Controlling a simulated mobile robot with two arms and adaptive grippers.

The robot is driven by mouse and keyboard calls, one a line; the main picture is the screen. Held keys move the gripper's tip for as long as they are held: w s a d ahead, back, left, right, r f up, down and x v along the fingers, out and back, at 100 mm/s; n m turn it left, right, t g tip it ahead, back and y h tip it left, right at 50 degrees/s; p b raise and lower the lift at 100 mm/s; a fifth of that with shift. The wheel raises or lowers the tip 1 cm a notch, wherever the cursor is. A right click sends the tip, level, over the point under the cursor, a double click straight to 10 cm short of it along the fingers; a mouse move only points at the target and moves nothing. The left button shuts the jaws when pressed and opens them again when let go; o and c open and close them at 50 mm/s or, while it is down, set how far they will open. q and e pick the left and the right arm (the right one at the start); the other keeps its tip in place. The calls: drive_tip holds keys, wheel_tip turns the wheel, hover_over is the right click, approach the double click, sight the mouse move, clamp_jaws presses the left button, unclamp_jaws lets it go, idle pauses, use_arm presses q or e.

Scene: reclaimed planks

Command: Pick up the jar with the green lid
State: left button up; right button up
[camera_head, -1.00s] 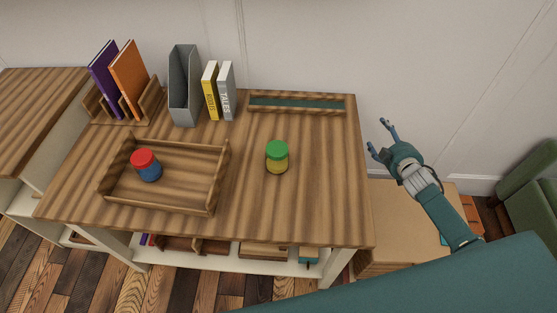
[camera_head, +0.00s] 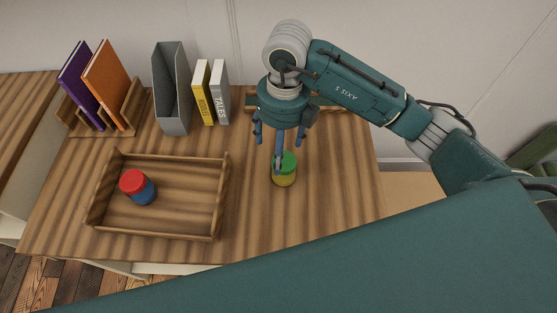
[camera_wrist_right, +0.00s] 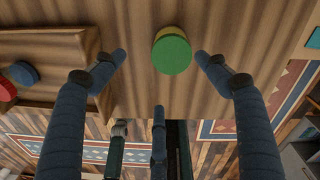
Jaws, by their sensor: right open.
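The jar with the green lid (camera_head: 287,179) stands upright on the wooden table top, right of the tray; its body is yellow. In the right wrist view its green lid (camera_wrist_right: 172,55) shows between the fingertips. My right gripper (camera_head: 279,145) points down at the jar from above and behind it, and one finger covers part of the lid in the head view. The right gripper (camera_wrist_right: 160,75) is open with its fingers spread; nothing is held. Whether a finger touches the jar I cannot tell. My left gripper is not in view.
A wooden tray (camera_head: 160,235) to the left holds a blue jar with a red lid (camera_head: 134,182). A grey file holder (camera_head: 172,90), yellow (camera_head: 203,92) and grey books (camera_head: 220,92) stand behind it. A long box (camera_head: 330,105) lies at the back, partly behind my arm.

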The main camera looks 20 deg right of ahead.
sight(284, 161)
drive_tip(key=shift+h, duration=0.4)
drive_tip(key=f, duration=0.2)
drive_tip(key=d+f+p, duration=0.1)
drive_tip(key=f, duration=0.1)
drive_tip(key=shift+d+f, duration=0.15)
drive_tip(key=shift+f, duration=0.7)
wheel_tip(284, 161, down, 4)
drive_tip(key=shift+d+r+p, duration=0.1)
drive_tip(key=shift+r+p, duration=0.1)
drive_tip(key=shift+p, duration=0.65)
drive_tip(key=shift+f, duration=0.5)
drive_tip(key=c, duration=1.2)
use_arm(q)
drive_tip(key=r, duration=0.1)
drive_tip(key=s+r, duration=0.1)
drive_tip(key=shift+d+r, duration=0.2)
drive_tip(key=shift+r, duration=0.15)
use_arm(e)
drive_tip(key=shift+c, duration=0.6)
drive_tip(key=shift+r, duration=0.15)
